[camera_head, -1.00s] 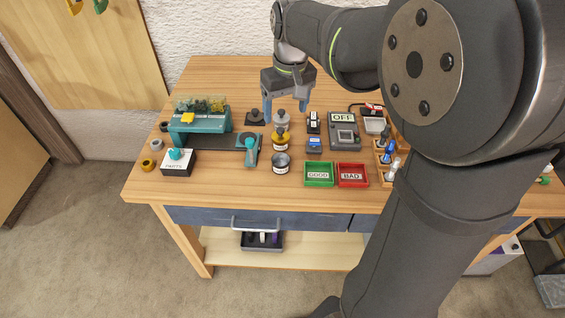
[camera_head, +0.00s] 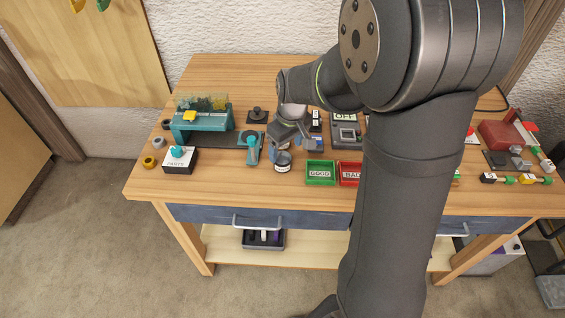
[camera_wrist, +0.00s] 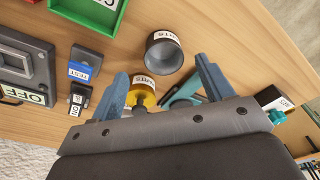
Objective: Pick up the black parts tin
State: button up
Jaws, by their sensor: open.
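A round, open, dark grey-black tin with a white label (camera_head: 283,166) stands upright on the bench, left of the green tray. In the wrist view the tin (camera_wrist: 164,52) lies just beyond my fingertips, roughly centred between them, and it looks empty. Its label is only partly legible. My gripper (camera_head: 290,146) is over the bench close to the tin and partly covers it in the head view. In the wrist view my gripper (camera_wrist: 161,70) is open, its blue-grey fingers apart with nothing held.
The green GOOD tray (camera_head: 320,184) and red BAD tray (camera_head: 347,184) are right. A black-and-white PARTS box (camera_head: 179,164) stands at left.

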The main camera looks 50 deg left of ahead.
aim_at(282, 158)
jog(key=shift+s+a+f, duration=0.1)
jog(key=shift+a+f, duration=0.05)
jog(key=shift+f, duration=0.75)
jog(key=shift+s+a+f, duration=0.1)
jog(key=shift+a+f, duration=0.1)
jog(key=shift+f, duration=0.7)
jog(key=shift+a+f, duration=0.15)
jog(key=shift+f, duration=0.75)
jog(key=c, duration=1)
